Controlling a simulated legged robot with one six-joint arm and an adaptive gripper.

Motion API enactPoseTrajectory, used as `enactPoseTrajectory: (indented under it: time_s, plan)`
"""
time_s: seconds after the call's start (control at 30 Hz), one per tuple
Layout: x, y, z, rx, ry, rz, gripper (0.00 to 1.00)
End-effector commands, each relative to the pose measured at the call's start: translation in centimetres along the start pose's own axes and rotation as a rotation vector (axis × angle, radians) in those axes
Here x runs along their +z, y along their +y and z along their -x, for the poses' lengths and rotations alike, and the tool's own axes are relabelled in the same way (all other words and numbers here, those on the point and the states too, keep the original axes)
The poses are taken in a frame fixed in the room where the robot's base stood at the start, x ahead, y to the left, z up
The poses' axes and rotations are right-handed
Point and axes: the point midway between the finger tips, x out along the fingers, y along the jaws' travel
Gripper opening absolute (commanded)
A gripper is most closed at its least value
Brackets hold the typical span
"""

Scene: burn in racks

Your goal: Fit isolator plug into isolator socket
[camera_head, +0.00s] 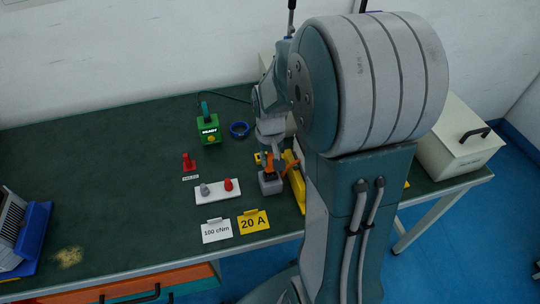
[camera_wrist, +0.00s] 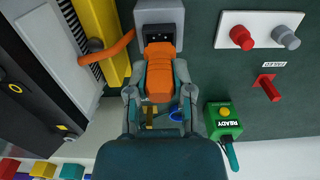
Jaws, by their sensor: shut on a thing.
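My gripper (camera_head: 269,142) points down over the table at the right of the work area. In the wrist view its two fingers (camera_wrist: 160,94) are shut on the orange isolator plug (camera_wrist: 159,78). The plug also shows as a small orange patch in the head view (camera_head: 269,166). The grey isolator socket (camera_wrist: 158,14) lies directly beyond the plug's front end, with part of its dark face showing. In the head view the socket (camera_head: 270,187) sits on the table just below the gripper. The plug's front overlaps the socket's near edge; I cannot tell how deep it sits.
A yellow housing (camera_wrist: 101,22) with an orange lever (camera_wrist: 110,47) stands close beside the socket. A white plate (camera_head: 214,197) with a red and a grey knob, a green READY box (camera_head: 209,134), a red peg (camera_head: 189,162) and label cards (camera_head: 216,231) are nearby. The table's left is mostly clear.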

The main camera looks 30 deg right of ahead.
Motion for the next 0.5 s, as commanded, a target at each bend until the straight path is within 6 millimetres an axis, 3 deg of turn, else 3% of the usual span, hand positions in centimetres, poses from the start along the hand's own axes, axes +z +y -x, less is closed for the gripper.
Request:
enactPoseTrajectory:
  time_s: [0.1, 0.13, 0.2, 0.5]
  plan:
    - [0.0, 0.0, 0.01, 0.0, 0.0, 0.0, 0.0]
    - [0.0, 0.0, 0.01, 0.0, 0.0, 0.0, 0.25]
    - [-0.01, 0.0, 0.01, 0.0, 0.0, 0.0, 0.0]
    - [0.03, 0.03, 0.03, 0.0, 0.0, 0.0, 0.0]
